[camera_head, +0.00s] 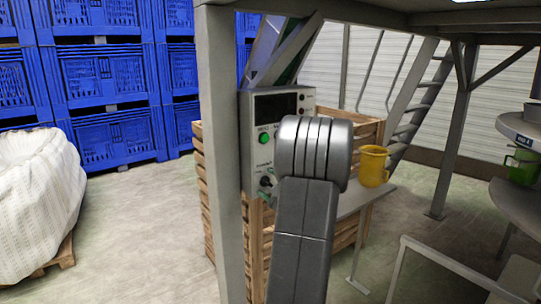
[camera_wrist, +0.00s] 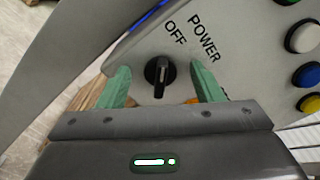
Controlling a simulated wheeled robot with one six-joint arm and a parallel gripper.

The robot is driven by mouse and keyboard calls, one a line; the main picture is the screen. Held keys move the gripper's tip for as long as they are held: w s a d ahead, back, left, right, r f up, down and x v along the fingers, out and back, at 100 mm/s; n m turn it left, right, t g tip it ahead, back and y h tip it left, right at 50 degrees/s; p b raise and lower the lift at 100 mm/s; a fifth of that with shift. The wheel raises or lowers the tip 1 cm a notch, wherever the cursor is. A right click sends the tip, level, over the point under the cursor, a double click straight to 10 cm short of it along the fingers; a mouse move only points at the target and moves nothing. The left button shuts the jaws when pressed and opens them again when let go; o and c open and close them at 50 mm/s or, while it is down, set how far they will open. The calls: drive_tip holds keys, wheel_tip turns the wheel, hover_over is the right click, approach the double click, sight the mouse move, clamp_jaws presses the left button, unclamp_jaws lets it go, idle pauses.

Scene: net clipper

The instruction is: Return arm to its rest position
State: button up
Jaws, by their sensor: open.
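My gripper (camera_wrist: 163,76) shows in the wrist view with its two green fingers spread apart and nothing between them. It faces a grey control panel (camera_wrist: 225,50). A black rotary knob (camera_wrist: 159,75) on the panel appears between the fingers, near the words POWER and OFF. I cannot tell how far the fingertips are from the panel. In the head view, my grey arm (camera_head: 305,205) rises in front of the control box (camera_head: 278,104) and covers part of it.
A grey post (camera_head: 223,160) stands close left of the box. A wooden crate (camera_head: 205,190) is behind. A yellow mug (camera_head: 373,166) sits on a small shelf to the right. Blue crates (camera_head: 105,75) fill the back left. Open floor (camera_head: 130,230) lies at left.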

drive_tip(key=shift+m+p, duration=0.7)
drive_tip(key=shift+p, duration=0.7)
drive_tip(key=shift+r, duration=0.1)
